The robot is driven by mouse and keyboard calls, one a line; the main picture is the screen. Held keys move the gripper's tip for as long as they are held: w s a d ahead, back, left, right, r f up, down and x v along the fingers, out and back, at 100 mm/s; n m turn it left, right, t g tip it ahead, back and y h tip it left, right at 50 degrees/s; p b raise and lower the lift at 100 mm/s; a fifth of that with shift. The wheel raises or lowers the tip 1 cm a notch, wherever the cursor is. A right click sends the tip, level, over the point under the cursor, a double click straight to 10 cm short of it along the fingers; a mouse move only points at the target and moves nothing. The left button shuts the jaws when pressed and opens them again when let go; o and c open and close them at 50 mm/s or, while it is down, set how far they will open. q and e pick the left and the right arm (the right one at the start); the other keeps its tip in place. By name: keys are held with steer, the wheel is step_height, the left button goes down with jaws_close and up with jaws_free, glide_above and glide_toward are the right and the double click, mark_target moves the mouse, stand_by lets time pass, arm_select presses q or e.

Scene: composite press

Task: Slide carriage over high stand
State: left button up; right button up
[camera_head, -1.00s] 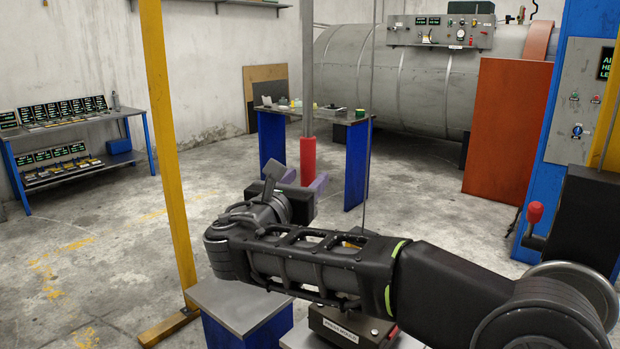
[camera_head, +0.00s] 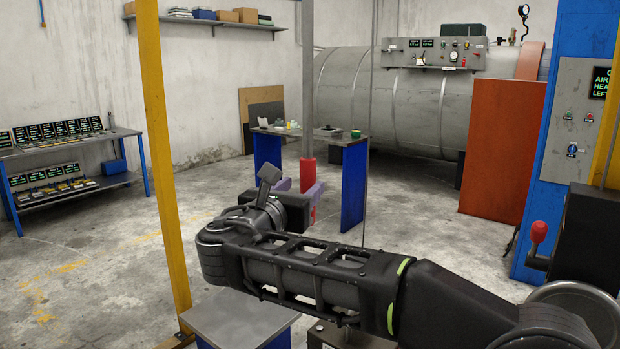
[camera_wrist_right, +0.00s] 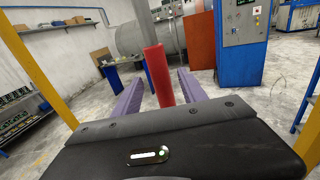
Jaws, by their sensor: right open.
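A grey vertical bar (camera_head: 307,80) hangs down with a red grip (camera_head: 308,175) at its lower end. My right gripper (camera_head: 302,187) is open, with its purple fingers on either side of the red grip. In the right wrist view the red grip (camera_wrist_right: 158,74) stands between the two purple fingers (camera_wrist_right: 155,92), with gaps on both sides. A low stand with a grey top and blue sides (camera_head: 240,318) is below my right arm; I cannot tell whether it is the high stand. The carriage itself is not clearly identifiable. My left gripper is not in view.
A yellow post (camera_head: 160,150) stands left. A grey table with blue legs (camera_head: 340,139) holds small items behind the grip. A blue control column (camera_head: 565,130) with a red-knobbed lever (camera_head: 538,231) stands right, beside an orange panel (camera_head: 502,150). Open floor lies at left.

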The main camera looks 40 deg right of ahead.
stand_by(0.3)
steer(key=p+x, duration=0.1)
steer(key=x, duration=0.6)
steer(key=shift+w+d+p, duration=0.25)
steer(key=shift+d+p, duration=0.05)
steer(key=shift+c, duration=0.4)
jaws_close()
stand_by(0.8)
